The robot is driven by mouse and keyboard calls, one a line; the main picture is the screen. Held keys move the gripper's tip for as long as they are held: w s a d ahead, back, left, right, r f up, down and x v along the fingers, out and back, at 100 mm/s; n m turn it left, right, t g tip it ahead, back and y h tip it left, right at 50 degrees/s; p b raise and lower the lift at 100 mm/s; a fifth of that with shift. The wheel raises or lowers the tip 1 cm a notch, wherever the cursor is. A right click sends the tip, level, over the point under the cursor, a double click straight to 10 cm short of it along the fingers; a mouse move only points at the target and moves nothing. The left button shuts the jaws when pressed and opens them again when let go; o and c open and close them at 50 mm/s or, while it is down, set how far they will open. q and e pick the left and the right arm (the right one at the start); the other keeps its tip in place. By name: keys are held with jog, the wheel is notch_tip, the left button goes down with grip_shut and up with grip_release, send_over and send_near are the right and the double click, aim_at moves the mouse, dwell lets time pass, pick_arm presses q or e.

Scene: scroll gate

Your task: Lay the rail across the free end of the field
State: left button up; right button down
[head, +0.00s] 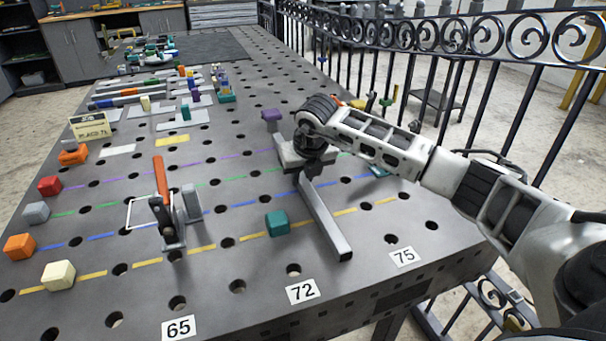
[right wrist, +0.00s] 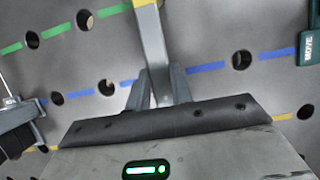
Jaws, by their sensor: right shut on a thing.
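The rail (head: 327,222) is a long grey square bar in the head view. It runs from my right gripper (head: 311,168) toward the table's near edge, over the coloured lines between the teal block (head: 277,223) and the 75 label. In the right wrist view the rail (right wrist: 152,45) sits between the fingertips (right wrist: 157,92) and runs up out of the picture. I cannot tell whether the rail touches the table. The field is the holed table top with coloured lines (head: 100,235). My left gripper is not in view.
A clamp with an orange handle (head: 161,178) stands left of the rail. Red (head: 49,186), orange (head: 19,246) and cream (head: 58,275) blocks line the left side. A purple block (head: 271,115) stands farther back. An iron fence (head: 450,80) borders the right side.

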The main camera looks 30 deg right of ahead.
jog(key=shift+f, duration=0.2)
jog(key=c, duration=1.2)
grip_release()
jog(key=shift+o, duration=0.3)
jog(key=shift+f, duration=0.15)
jog(key=b+v, duration=0.1)
jog(key=v, duration=1.5)
jog(key=shift+s, duration=0.1)
